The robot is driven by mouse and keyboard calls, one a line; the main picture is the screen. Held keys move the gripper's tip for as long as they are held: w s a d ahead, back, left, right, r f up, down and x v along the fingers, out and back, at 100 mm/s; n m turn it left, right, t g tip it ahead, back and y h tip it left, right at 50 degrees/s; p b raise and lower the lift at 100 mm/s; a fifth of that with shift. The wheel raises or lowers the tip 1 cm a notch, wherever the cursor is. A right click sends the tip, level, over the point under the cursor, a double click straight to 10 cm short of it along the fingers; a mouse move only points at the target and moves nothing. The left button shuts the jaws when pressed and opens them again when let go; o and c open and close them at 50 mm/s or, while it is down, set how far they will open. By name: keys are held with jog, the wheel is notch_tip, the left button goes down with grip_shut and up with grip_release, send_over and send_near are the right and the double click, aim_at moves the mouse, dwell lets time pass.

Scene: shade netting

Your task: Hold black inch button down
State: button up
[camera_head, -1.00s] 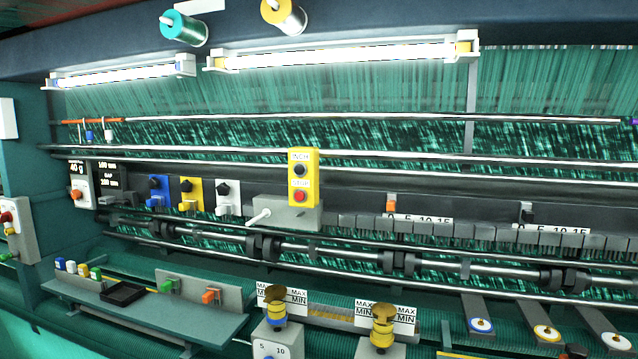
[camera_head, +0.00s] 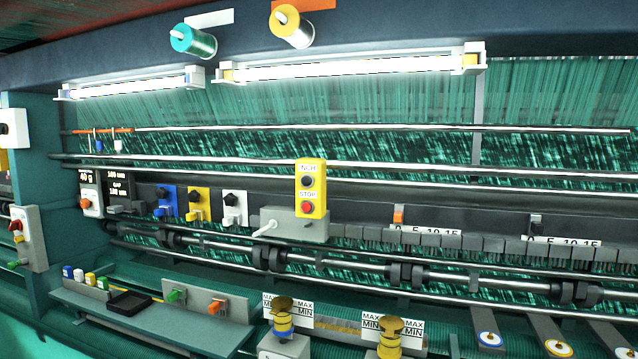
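Nothing touches or covers the black button. My gripper and arm are not in view.
Metal rails (camera_head: 400,169) run across behind the box, with green netting beyond. Blue, yellow and white knob plates (camera_head: 200,205) stand to the left. A lower shelf (camera_head: 150,325) and yellow-topped tensioners (camera_head: 390,335) project at the front. A control box (camera_head: 28,238) is at far left.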

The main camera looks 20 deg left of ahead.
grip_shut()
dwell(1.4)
